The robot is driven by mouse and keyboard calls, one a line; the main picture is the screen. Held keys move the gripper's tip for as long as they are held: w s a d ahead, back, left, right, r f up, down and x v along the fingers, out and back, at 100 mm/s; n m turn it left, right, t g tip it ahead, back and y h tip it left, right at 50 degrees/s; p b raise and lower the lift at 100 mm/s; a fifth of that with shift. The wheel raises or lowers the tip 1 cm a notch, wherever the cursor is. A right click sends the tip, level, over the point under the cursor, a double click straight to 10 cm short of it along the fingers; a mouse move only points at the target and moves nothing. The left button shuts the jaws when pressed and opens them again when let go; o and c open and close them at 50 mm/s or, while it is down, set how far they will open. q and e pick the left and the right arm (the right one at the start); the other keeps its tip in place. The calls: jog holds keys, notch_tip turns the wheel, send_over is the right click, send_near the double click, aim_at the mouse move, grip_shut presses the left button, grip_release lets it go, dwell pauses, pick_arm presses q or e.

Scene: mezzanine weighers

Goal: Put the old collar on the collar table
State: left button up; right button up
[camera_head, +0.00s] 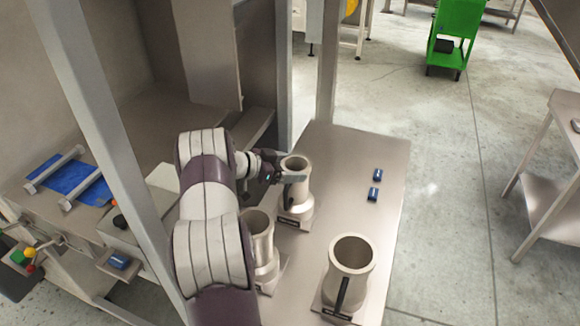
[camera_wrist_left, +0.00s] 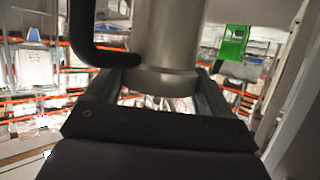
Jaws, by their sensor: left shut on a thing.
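Three grey metal collars with black handles stand on a steel table (camera_head: 390,180) in the head view: a far one (camera_head: 296,200), a near left one (camera_head: 262,245) and a near right one (camera_head: 352,262). My left gripper (camera_head: 285,179) is shut on the far collar's upper part. In the left wrist view the collar's grey tube (camera_wrist_left: 168,40) sits between the two fingers, with its black handle (camera_wrist_left: 82,50) at the left. The far collar looks upright on its labelled base; I cannot tell whether it is lifted. No marking tells me which collar is the old one. My right gripper is out of view.
Two small blue blocks (camera_head: 375,186) lie on the table right of the far collar. A grey post (camera_head: 105,150) and a steel machine frame stand at the left. Another steel table (camera_head: 562,112) stands at the right, beyond open floor. A green trolley (camera_head: 456,30) is at the back.

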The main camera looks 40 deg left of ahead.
pick_arm(q)
jog(key=o, duration=1.8)
jog(key=shift+d, duration=0.1)
jog(key=shift+r, duration=0.1)
jog(key=shift+s+a+r, duration=0.1)
jog(key=shift+s+a, duration=0.15)
jog(key=shift+s, duration=0.05)
jog(key=b+v, duration=0.2)
jog(key=v, duration=0.9)
jog(key=shift+r, duration=0.2)
jog(key=shift+s, duration=0.1)
